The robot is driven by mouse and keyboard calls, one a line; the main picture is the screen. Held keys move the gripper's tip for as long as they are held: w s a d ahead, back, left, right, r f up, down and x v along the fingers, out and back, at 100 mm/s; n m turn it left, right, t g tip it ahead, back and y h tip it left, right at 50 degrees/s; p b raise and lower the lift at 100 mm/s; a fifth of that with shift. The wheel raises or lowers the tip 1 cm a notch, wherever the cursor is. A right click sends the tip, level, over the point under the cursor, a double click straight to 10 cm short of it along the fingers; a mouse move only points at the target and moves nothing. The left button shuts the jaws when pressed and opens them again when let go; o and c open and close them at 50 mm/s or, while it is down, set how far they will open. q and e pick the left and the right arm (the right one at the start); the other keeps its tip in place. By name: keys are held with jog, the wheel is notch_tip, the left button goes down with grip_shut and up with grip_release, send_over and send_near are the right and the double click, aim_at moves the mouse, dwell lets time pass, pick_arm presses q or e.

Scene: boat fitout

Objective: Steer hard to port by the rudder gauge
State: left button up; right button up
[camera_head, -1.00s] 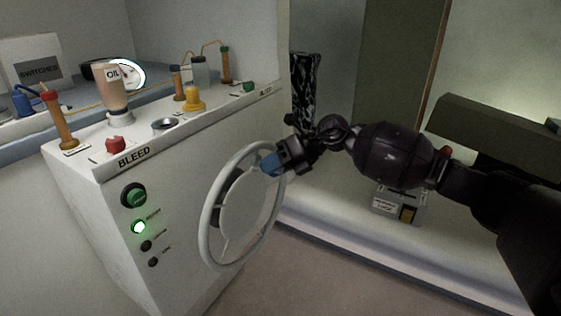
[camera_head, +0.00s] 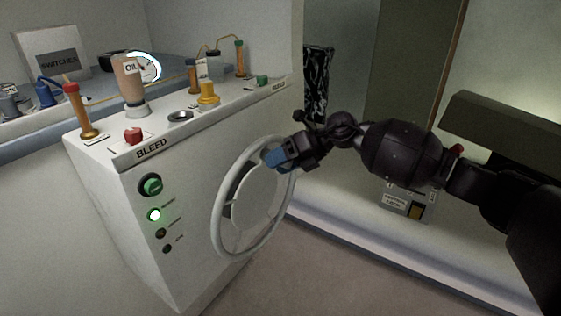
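I cannot tell whether that blue piece is a fingertip or a knob on the wheel, or whether the fingers are closed on the rim. A round white-faced gauge (camera_head: 149,68), perhaps the rudder gauge, stands behind the console, partly hidden by the oil bottle. Its pointer is too small to read. My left gripper is not in view.
The console top holds the oil bottle (camera_head: 131,82), a red knob (camera_head: 133,135), a yellow fitting (camera_head: 208,93) and several capped tubes. A grey box (camera_head: 400,203) sits at right, behind my arm. Floor below the wheel is clear.

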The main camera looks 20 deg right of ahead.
jog(key=shift+d, duration=0.15)
jog(key=shift+d+r, duration=0.35)
jog(key=shift+d, duration=0.1)
jog(key=v, duration=0.9)
jog(key=shift+s+d+p, duration=0.25)
jog(key=shift+d+p, duration=0.05)
jog(key=shift+r, duration=0.1)
dwell(0.4)
